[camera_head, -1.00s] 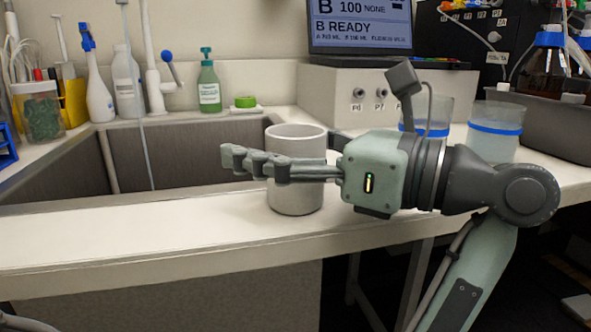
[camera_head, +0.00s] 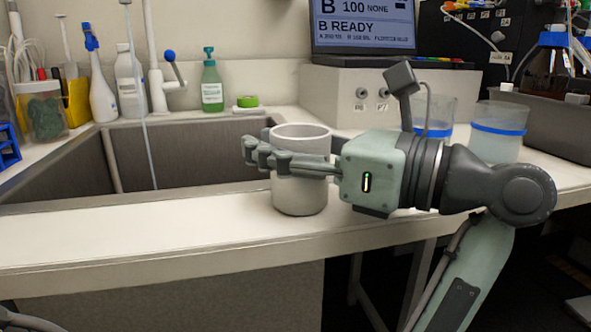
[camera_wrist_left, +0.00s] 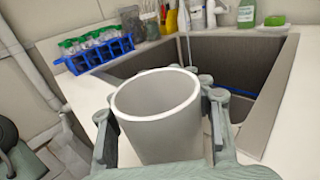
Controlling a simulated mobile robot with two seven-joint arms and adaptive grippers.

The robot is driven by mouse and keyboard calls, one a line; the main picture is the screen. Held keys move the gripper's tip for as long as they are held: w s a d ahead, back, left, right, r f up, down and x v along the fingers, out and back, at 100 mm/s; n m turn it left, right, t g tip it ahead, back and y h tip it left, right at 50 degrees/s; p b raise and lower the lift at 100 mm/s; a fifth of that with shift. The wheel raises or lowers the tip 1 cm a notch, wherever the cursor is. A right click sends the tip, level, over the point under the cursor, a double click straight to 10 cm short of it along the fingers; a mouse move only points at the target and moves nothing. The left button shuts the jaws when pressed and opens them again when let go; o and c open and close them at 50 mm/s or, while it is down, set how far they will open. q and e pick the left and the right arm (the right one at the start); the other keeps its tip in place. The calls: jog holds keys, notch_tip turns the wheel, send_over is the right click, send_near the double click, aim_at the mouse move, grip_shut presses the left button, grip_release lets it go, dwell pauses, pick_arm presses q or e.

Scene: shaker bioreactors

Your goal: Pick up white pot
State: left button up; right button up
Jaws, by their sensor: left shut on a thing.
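The white pot (camera_head: 300,200), a plain cylinder with an open top, stands upright on the counter strip in front of the sink. My left gripper (camera_head: 262,155) reaches across it from the right in the head view and is shut on its sides. The near finger crosses the pot's middle, and the far finger is mostly hidden behind it. In the left wrist view the pot (camera_wrist_left: 160,125) sits between the two fingers, its empty inside showing. Its base is hidden there. My right gripper is not in view.
The sink (camera_head: 190,160) opens behind and left of the pot. Two clear beakers with blue bands (camera_head: 497,135) stand behind the gripper, by a grey box (camera_head: 335,95) under a laptop. Bottles (camera_head: 211,85) line the back wall. The counter left of the pot is clear.

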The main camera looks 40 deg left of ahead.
pick_arm(q)
jog(key=shift+r, duration=0.65)
notch_tip(320, 180, up, 3)
jog(key=shift+r+p, duration=0.1)
jog(key=shift+p, duration=0.2)
jog(key=shift+c, duration=0.3)
jog(key=s+r, duration=0.1)
jog(key=s+a+r, duration=0.1)
jog(key=s, duration=0.1)
jog(key=s+a+r, duration=0.1)
jog(key=s, duration=0.1)
jog(key=shift+s+a, duration=0.15)
jog(key=shift+a, duration=0.05)
jog(key=s+r, duration=0.1)
jog(key=s+a+r, duration=0.1)
jog(key=s, duration=0.1)
jog(key=s+a+r+p, duration=0.1)
jog(key=shift+s, duration=0.35)
jog(key=shift+s+a+r, duration=0.2)
jog(key=shift+s+r, duration=0.05)
jog(key=shift+s, duration=0.1)
jog(key=shift+c, duration=0.2)
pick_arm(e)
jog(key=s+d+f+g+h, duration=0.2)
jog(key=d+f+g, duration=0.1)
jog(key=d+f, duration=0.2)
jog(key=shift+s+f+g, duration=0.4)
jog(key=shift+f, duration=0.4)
